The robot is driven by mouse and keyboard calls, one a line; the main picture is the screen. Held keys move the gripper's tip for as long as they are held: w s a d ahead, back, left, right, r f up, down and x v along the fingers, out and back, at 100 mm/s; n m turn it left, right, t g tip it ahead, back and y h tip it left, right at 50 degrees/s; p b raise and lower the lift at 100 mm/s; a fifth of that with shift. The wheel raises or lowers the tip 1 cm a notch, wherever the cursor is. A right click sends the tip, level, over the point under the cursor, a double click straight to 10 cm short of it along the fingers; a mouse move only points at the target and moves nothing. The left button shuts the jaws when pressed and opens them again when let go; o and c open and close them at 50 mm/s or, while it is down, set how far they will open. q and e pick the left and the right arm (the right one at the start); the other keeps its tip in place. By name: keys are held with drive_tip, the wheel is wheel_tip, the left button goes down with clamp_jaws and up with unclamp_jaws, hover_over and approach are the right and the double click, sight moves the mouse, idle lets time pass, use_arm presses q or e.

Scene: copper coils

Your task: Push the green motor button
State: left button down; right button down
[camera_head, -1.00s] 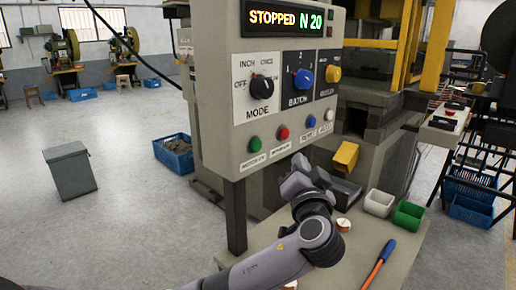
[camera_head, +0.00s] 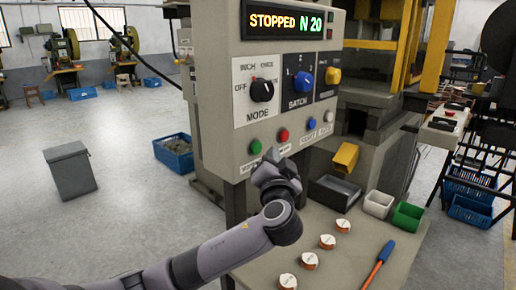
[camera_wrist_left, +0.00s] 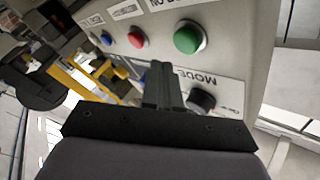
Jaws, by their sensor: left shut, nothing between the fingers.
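The green motor button (camera_head: 255,147) sits at the lower left of the control panel (camera_head: 222,110). It also shows in the left wrist view (camera_wrist_left: 188,38), near the top and to the right of my fingers. My left gripper (camera_head: 266,164) is shut and empty, just below and right of the green button in the head view. In the left wrist view its closed fingers (camera_wrist_left: 160,82) point toward the panel face, apart from the green button. The gripper covers part of the labels under the buttons. My right gripper is not in view.
A red button (camera_head: 284,135) and a blue button (camera_head: 311,124) are beside the green one. The mode knob (camera_head: 262,89) is above.

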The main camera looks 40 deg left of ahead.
use_arm(q)
drive_tip(key=shift+a, duration=0.7)
drive_tip(key=shift+w+a, duration=0.1)
drive_tip(key=shift+a, duration=0.05)
idle(1.5)
drive_tip(key=shift+a+b, duration=0.25)
drive_tip(key=shift+b, duration=0.05)
drive_tip(key=shift+a, duration=0.55)
idle(0.8)
drive_tip(key=shift+d, duration=0.95)
drive_tip(key=shift+d, duration=0.1)
drive_tip(key=d, duration=0.2)
drive_tip(key=d+b, duration=0.1)
drive_tip(key=d, duration=0.1)
drive_tip(key=shift+s+d, duration=0.2)
drive_tip(key=shift+d, duration=0.2)
